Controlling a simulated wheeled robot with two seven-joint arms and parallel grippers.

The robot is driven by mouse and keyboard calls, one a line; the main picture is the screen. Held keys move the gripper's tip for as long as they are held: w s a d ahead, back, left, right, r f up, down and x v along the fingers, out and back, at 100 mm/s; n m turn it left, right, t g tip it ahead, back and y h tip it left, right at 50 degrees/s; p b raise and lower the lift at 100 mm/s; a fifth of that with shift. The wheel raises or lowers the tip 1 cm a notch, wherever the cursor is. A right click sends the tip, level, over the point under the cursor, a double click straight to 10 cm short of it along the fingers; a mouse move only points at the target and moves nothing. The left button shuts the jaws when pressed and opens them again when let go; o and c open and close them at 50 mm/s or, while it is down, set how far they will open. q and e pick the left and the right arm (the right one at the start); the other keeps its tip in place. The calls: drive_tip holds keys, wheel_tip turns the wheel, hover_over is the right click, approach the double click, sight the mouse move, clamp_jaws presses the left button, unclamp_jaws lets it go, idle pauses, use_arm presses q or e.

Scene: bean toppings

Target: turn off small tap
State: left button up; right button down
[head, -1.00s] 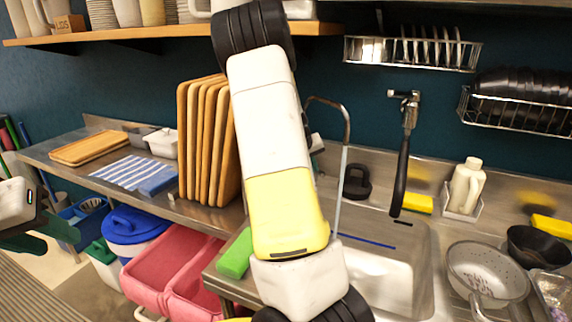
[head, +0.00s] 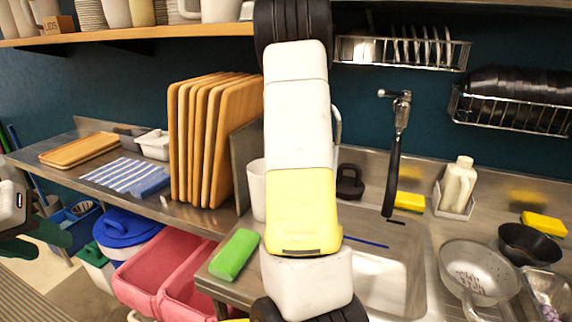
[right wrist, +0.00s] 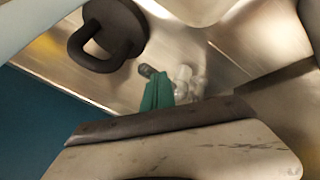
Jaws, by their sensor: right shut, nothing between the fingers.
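A thin curved metal tap stands behind my right arm in the head view; only a sliver of its pipe (head: 337,125) shows. A second tap (head: 401,104) on the wall has a long black handle or hose hanging down. My right gripper is hidden behind the arm in the head view. Close pale and dark grey parts, seemingly of my right gripper (right wrist: 165,122), show in the right wrist view; it is shut and empty. No contact with a tap is visible.
The sink (head: 385,280) lies right of my arm. A black ring-handled object (head: 350,182) stands behind it and shows in the wrist view (right wrist: 107,35). A white cup (head: 257,190), cutting boards (head: 205,140) and green sponge (head: 235,255) are left. A colander (head: 480,270) is right.

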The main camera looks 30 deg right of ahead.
drive_tip(key=shift+w+d, duration=0.1)
drive_tip(key=shift+d, duration=1.05)
drive_tip(key=s+a+r, duration=0.1)
drive_tip(key=s+a, duration=0.6)
drive_tip(key=a, duration=0.3)
drive_tip(key=shift+s, duration=0.35)
